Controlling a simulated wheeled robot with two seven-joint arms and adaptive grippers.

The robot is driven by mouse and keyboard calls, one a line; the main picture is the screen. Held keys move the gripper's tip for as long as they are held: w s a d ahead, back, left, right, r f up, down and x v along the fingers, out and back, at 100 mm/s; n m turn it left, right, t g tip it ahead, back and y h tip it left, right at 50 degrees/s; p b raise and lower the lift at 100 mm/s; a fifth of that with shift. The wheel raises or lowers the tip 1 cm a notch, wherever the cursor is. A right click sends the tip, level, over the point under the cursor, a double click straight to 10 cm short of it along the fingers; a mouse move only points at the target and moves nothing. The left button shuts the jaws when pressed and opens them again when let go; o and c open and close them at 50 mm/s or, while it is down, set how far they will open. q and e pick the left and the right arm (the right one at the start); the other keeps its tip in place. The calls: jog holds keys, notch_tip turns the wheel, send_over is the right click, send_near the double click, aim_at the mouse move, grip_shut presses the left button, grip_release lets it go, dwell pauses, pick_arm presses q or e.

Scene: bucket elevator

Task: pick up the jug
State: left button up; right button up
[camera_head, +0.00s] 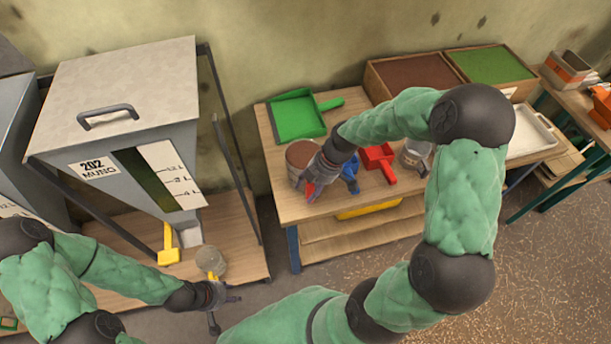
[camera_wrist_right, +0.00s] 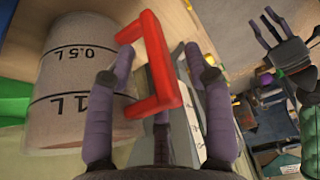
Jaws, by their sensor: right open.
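A jug (camera_head: 303,155) with brown contents stands on the wooden table at its left front. In the right wrist view, the pale jug (camera_wrist_right: 75,95) carries 0.5 L and 1 L marks, and a red handle (camera_wrist_right: 158,62) shows beside it. My right gripper (camera_head: 316,185) is at the jug's near right side. In the wrist view its purple fingers (camera_wrist_right: 160,95) are spread around the red handle, with gaps visible. My left gripper (camera_head: 225,304) is low at the left, its fingers spread, near a small beige cup (camera_head: 211,260) with a yellow part.
A blue object (camera_head: 350,172), a red scoop (camera_head: 379,162) and a clear jug (camera_head: 414,155) stand close right of my right gripper. A green dustpan (camera_head: 296,116) lies behind. A grey hopper (camera_head: 125,100) stands left. Two filled boxes (camera_head: 372,82) line the table's back.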

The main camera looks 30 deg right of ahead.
jog(key=shift+c, duration=0.3)
grip_shut()
jog(key=shift+w, duration=0.1)
jog(key=shift+r, duration=0.55)
notch_tip(320, 180, up, 2)
jog(key=shift+r+p, duration=0.1)
jog(key=shift+p, duration=0.4)
jog(key=s+a+r+p, duration=0.1)
jog(key=s+a+r, duration=0.1)
jog(key=a+r, duration=0.3)
jog(key=s+a+r+p, duration=0.2)
jog(key=s+a+r, duration=0.1)
jog(key=a, duration=0.4)
jog(key=shift+s+a+r, duration=0.35)
jog(key=shift+a+r, duration=0.05)
jog(key=shift+r, duration=0.5)
jog(key=shift+r, duration=0.1)
